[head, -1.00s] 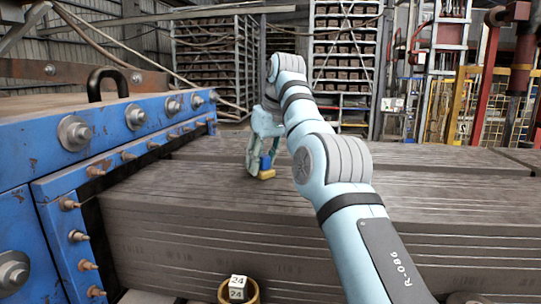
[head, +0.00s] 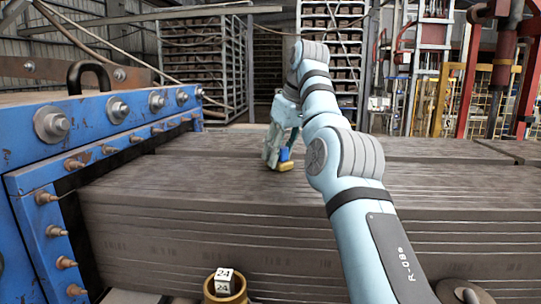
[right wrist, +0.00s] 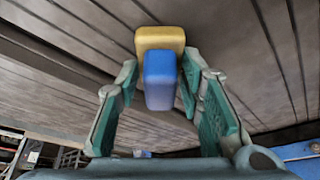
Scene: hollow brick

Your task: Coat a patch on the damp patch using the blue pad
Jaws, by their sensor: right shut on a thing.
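The blue pad (head: 285,154) is a blue block with a yellow layer under it. It is in my right gripper (head: 279,158), over the far part of the grey grooved clay column (head: 340,190) in the head view. The right wrist view shows the blue part of the pad (right wrist: 160,80) between the two green-lined fingers, with the yellow part beyond it against the clay surface. My right gripper is shut on the pad. I cannot tell whether the yellow face touches the clay. I cannot make out a distinct damp patch. My left gripper is not in view.
A blue bolted machine frame (head: 90,130) stands at the left, at the column's end. A brown round container (head: 225,298) with a white block marked 24 (head: 224,281) is at the front. Racks (head: 205,70) stand behind. The column's top right is clear.

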